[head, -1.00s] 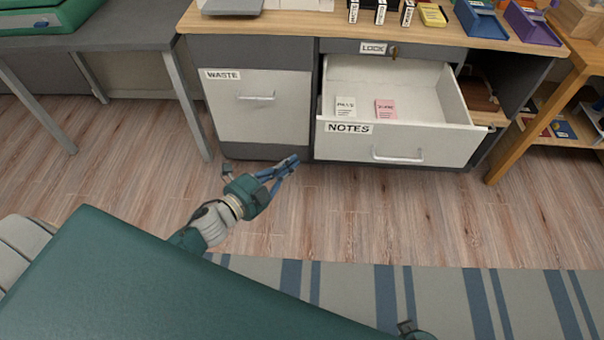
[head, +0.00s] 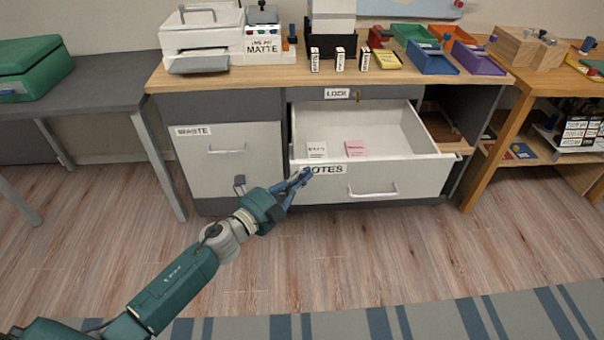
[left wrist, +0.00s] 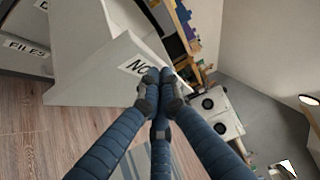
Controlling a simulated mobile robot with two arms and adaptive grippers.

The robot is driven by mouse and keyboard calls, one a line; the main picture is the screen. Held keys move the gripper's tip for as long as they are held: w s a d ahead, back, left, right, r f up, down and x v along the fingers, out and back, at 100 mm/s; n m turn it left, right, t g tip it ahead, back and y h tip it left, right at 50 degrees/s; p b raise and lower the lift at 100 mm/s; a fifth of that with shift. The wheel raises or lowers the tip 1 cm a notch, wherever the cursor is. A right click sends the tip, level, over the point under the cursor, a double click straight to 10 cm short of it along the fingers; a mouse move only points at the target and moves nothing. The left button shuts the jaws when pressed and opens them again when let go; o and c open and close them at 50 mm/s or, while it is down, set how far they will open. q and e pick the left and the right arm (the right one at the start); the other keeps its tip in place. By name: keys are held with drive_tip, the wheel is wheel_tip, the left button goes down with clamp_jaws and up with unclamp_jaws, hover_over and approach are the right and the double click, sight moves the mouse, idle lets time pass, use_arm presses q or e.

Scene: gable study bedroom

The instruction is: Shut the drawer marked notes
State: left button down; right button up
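The drawer marked NOTES (head: 425,182) is pulled out of the desk cabinet, with a bar handle (head: 373,193) on its white front. A white card pack (head: 316,149) and a pink one (head: 355,148) lie inside near the front. My left gripper (head: 303,178) is at the left part of the drawer front, over the first letter of its label. In the left wrist view the fingertips (left wrist: 160,88) are together, empty, just by the drawer front (left wrist: 95,80). Whether they touch it I cannot tell. My right gripper is out of view.
A closed WASTE door (head: 228,160) is left of the drawer. A LOCK panel with a key (head: 357,96) is above it. The desktop (head: 270,77) holds a printer, small boxes and coloured trays. An open shelf compartment (head: 440,125) is at right. The floor in front is clear.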

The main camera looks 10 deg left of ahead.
use_arm(q)
drive_tip(key=shift+w+a, duration=0.2)
drive_tip(key=shift+w, duration=0.4)
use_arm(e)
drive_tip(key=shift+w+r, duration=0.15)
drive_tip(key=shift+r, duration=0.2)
